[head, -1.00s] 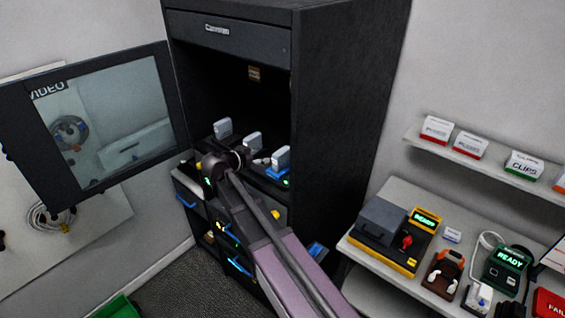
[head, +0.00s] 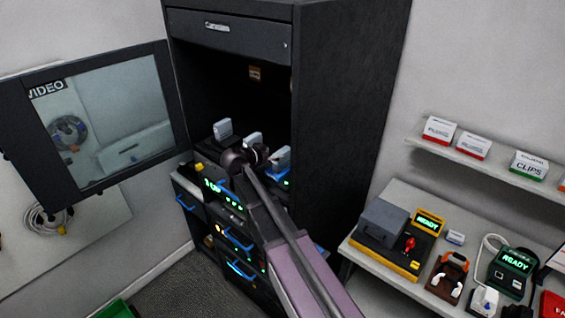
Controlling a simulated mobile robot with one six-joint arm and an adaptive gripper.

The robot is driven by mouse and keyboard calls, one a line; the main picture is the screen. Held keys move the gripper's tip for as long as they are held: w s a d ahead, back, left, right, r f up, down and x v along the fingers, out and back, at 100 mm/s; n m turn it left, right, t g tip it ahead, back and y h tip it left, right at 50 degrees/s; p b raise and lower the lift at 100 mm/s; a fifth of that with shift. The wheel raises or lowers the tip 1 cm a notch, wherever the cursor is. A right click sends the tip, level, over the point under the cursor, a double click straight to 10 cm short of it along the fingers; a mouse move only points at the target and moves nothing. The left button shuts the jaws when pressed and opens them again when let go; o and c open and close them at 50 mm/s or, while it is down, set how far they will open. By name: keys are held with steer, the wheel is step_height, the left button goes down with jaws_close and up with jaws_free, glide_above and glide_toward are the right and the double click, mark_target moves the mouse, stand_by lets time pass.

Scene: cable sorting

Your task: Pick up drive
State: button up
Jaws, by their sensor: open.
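Several light grey, upright drive-like blocks stand in a row inside the open black cabinet in the head view. The left one (head: 222,129) stands clear. The middle one (head: 252,138) is partly hidden behind my arm's end. The right one (head: 281,157) stands on a blue base. Which of them is the drive, I cannot tell. My gripper (head: 262,153) is at the cabinet opening, between the middle and right blocks; it is open, but its fingers are small and mostly hidden by the wrist. I see no block held in it.
The cabinet's glass door (head: 105,130) hangs open at the left. Blue-handled drawers (head: 238,240) with green lights sit below the opening. A bench (head: 392,205) with devices stands at the right, under a shelf (head: 480,158) of labelled boxes. The cabinet's right side wall (head: 345,120) bounds the opening.

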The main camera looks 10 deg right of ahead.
mark_target(282, 150)
steer(key=b+x, duration=0.2)
steer(key=x, duration=0.2)
steer(key=shift+f, duration=0.2)
steer(key=shift+w+d+f, duration=0.1)
steer(key=shift+w+d, duration=0.15)
steer(key=shift+d, duration=0.2)
jaws_close()
stand_by(0.5)
step_height(282, 150, up, 4)
steer(key=p, duration=0.3)
steer(key=shift+f, duration=0.15)
steer(key=s+a, duration=1.1)
steer(key=a, duration=0.2)
steer(key=shift+s+a, duration=0.3)
steer(key=shift+a, duration=0.1)
